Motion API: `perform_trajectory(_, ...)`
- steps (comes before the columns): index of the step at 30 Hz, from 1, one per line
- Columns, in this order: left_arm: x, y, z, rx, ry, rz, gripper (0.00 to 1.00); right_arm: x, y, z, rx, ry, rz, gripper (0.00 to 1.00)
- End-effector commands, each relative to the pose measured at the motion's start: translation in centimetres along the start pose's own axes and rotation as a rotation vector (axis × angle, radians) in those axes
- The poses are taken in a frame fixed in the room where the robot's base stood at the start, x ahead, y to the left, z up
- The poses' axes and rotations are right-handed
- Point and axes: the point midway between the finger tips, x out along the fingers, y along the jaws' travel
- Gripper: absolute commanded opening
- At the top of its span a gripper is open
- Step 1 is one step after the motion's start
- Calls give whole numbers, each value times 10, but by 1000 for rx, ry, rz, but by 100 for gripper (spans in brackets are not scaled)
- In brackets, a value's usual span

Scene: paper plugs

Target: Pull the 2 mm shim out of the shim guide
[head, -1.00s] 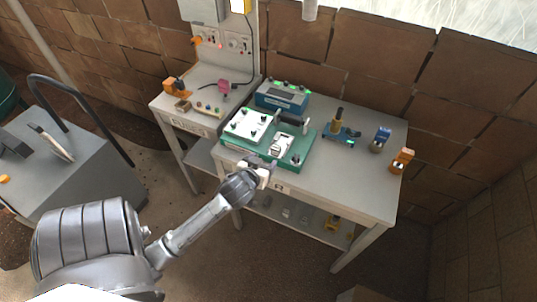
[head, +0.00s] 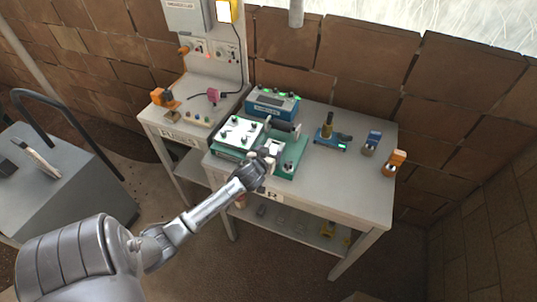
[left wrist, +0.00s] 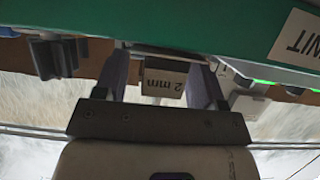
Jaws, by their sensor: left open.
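The shim's grey tab (left wrist: 165,82), marked "2 mm", shows upside down in the left wrist view. My left gripper (left wrist: 162,68) is open, with one finger on each side of the tab. Gaps show between tab and fingers, so it is not gripped. In the head view my left gripper (head: 266,159) is at the front of the green fixture (head: 290,166), by a small pale block on it. The shim cannot be made out there, and the shim guide is not clearly distinguishable. My right gripper is not in view.
A white plate with dark knobs (head: 240,131) lies on the fixture's left part. A blue instrument box (head: 272,103) stands behind. A blue tool stand (head: 331,138) and two small holders (head: 371,143) are to the right. The table's front right (head: 345,190) is clear.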

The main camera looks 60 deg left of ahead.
Motion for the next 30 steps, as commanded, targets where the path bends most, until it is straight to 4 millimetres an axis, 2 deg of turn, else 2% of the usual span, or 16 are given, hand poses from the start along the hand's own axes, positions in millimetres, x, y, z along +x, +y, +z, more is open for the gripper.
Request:
perform_trajectory(10, 2, 0, 0, 0, 0, 0, 63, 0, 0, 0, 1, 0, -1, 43)
perform_trajectory(26, 2, 0, 0, 0, 0, 0, 12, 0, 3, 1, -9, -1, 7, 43)
perform_trajectory(27, 2, 0, 0, 0, 0, 0, 32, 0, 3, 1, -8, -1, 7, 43)
perform_trajectory(30, 2, 0, 0, 0, 0, 0, 22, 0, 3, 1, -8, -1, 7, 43)
